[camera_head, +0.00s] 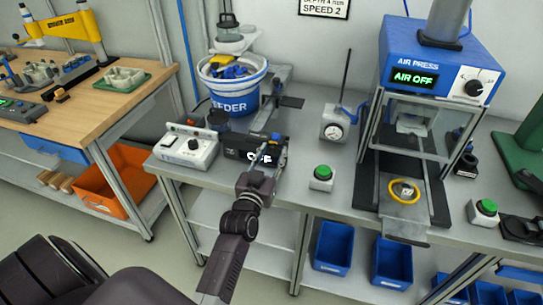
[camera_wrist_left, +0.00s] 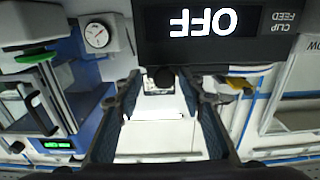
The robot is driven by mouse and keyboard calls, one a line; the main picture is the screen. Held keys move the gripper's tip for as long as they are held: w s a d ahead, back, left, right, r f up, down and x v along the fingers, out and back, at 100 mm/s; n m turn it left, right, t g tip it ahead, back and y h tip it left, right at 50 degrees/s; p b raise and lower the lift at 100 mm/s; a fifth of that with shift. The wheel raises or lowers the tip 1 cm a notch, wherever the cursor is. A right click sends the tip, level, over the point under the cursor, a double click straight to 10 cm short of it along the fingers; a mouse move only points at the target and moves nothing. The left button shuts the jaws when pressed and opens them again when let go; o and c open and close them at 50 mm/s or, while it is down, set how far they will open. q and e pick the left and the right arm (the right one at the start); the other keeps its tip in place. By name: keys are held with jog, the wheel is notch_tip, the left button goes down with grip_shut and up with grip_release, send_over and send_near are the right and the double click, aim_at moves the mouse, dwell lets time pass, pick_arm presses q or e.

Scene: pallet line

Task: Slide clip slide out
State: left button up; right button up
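The black clip feed box (camera_head: 240,146) stands on the metal bench, with a lit OFF display; it also fills the top of the left wrist view (camera_wrist_left: 200,22), upside down. A dark round knob (camera_wrist_left: 160,78) shows below the box in the left wrist view, with a pale piece behind it. I cannot tell whether this is the clip slide's handle. My left gripper (camera_head: 273,150) is at the front right of the box. In the left wrist view its fingers (camera_wrist_left: 161,92) are apart, with the knob between their tips; contact cannot be told. My right gripper is out of view.
A white switch box (camera_head: 187,148) stands left of the feed box and a blue feeder bucket (camera_head: 233,88) behind. A green button (camera_head: 322,174), a dial gauge (camera_head: 335,128) and the air press (camera_head: 435,62), reading AIR OFF, stand to the right. Blue bins (camera_head: 333,245) sit below.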

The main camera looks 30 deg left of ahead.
pick_arm(q)
jog(key=v, duration=1.2)
jog(key=shift+d, duration=0.15)
